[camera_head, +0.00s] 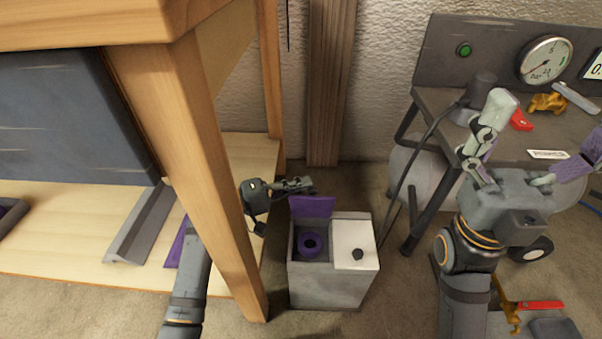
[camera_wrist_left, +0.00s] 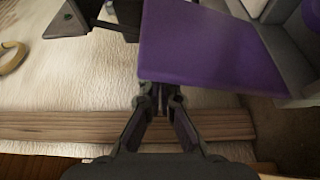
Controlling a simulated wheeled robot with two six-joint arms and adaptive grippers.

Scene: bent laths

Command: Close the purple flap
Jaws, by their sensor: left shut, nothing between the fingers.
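The grey box (camera_head: 330,285) stands on the floor. Its purple flap (camera_head: 312,207) is raised, roughly upright, at the back of the left compartment, which holds a purple ring (camera_head: 311,244). A white lid (camera_head: 354,243) with a dark knob covers the right compartment. My left gripper (camera_head: 304,184) is shut and empty, just behind the flap's upper edge. In the left wrist view the flap (camera_wrist_left: 205,45) fills the upper middle, with its edge close to the fingertips (camera_wrist_left: 158,97); I cannot tell whether they touch. My right gripper (camera_head: 535,135) has its fingers spread wide, before the bench.
A wooden table leg (camera_head: 215,180) stands left of the box, in front of my left arm. A low wooden shelf (camera_head: 80,240) carries metal profiles. A dark bench (camera_head: 430,105) with a gauge (camera_head: 545,60) and loose parts is at the right. A cable hangs between box and bench.

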